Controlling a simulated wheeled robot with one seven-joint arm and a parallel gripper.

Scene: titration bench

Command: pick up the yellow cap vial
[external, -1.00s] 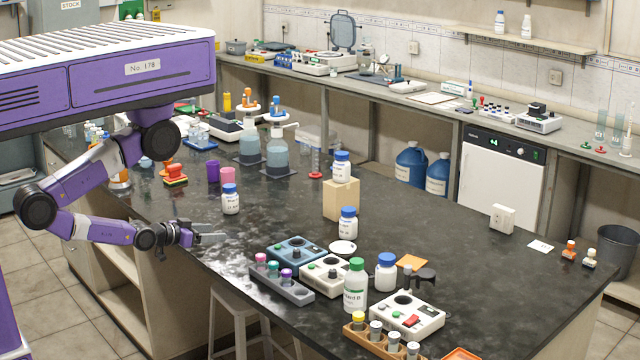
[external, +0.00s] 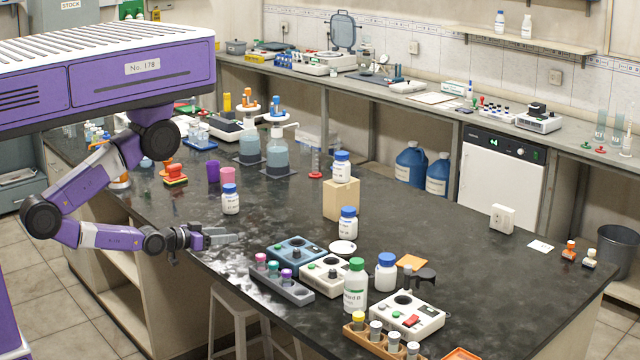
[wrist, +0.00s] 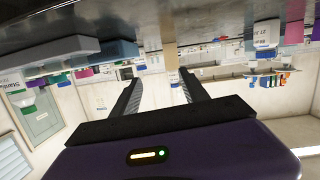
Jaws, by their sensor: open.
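The yellow cap vial (external: 358,321) stands in the left end of an orange wooden rack (external: 366,343) near the front edge of the black bench. Several grey-capped vials (external: 376,331) stand in the same rack to its right. My gripper (external: 236,239) is open and empty, low over the bench's left edge, well to the left of the rack and apart from it. In the wrist view the two fingers of my gripper (wrist: 158,92) are spread with nothing between them. I cannot make out the yellow cap vial in the wrist view.
A grey rack (external: 282,283) of colour-capped vials, a blue device (external: 297,252) and a white device (external: 326,277) stand between my gripper and the orange rack. A green-capped bottle (external: 355,286) rises right behind the yellow cap vial. A white stool (external: 240,318) is below the edge.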

